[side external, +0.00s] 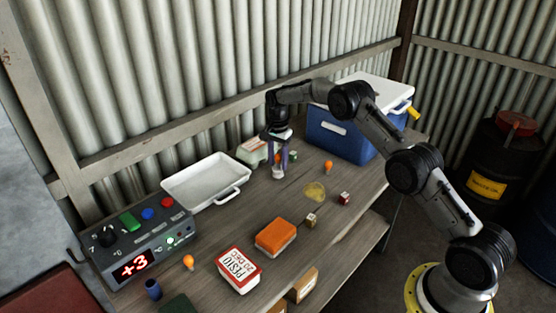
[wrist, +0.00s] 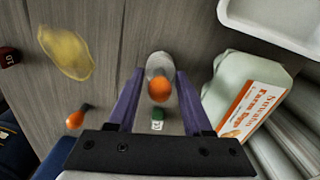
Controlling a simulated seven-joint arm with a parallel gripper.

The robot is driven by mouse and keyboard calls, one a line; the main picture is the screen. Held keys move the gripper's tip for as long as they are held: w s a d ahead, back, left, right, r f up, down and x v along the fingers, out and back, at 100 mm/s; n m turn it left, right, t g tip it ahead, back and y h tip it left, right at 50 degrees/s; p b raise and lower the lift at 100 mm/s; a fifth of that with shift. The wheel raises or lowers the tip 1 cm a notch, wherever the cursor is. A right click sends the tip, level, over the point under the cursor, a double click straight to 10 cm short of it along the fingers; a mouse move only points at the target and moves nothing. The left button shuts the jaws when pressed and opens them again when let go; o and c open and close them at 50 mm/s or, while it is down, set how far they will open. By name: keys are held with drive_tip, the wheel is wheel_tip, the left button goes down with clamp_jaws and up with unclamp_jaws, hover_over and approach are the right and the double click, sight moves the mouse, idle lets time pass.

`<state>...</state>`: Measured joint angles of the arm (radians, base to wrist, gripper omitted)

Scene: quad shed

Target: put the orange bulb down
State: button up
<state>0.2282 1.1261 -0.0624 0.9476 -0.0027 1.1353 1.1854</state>
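An orange bulb (wrist: 159,89) shows between the two purple fingers of my gripper (wrist: 160,78) in the wrist view, with narrow gaps seeming to show at its sides. A pale, whitish round piece (wrist: 158,63) sits just beyond it at the fingertips; whether it is held or stands below is unclear. In the side view my gripper (side external: 279,160) points down near the table's back, the orange bulb (side external: 277,158) between its fingers and the whitish piece (side external: 278,173) below. Contact between fingers and bulb cannot be made out.
A second orange bulb (side external: 328,166) lies right of my gripper, another (side external: 188,262) near the control box (side external: 140,245). A yellow patch (side external: 315,191) lies in front.

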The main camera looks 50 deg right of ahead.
drive_tip(key=shift+o, duration=0.4)
wheel_tip(320, 180, up, 12)
drive_tip(key=shift+r, duration=0.1)
drive_tip(key=s+a+r+n+t, duration=0.1)
drive_tip(key=s+a+r+n, duration=0.3)
drive_tip(key=s+r, duration=0.5)
drive_tip(key=s+a+r+n+t, duration=0.2)
drive_tip(key=s+a+r+n, duration=0.25)
drive_tip(key=s+r, duration=0.45)
drive_tip(key=s+a+f+n+t, duration=0.1)
drive_tip(key=s+f+n, duration=0.1)
drive_tip(key=s, duration=0.6)
drive_tip(key=s+a+f+n, duration=0.1)
drive_tip(key=s+a+n, duration=0.1)
drive_tip(key=s, duration=0.7)
drive_tip(key=s+a+f+n+t, duration=0.1)
drive_tip(key=s+a+f+n, duration=0.1)
drive_tip(key=s, duration=0.6)
drive_tip(key=shift+s+a+f+n+t, duration=0.25)
drive_tip(key=shift+s+f+n+t, duration=0.05)
drive_tip(key=shift+n, duration=0.55)
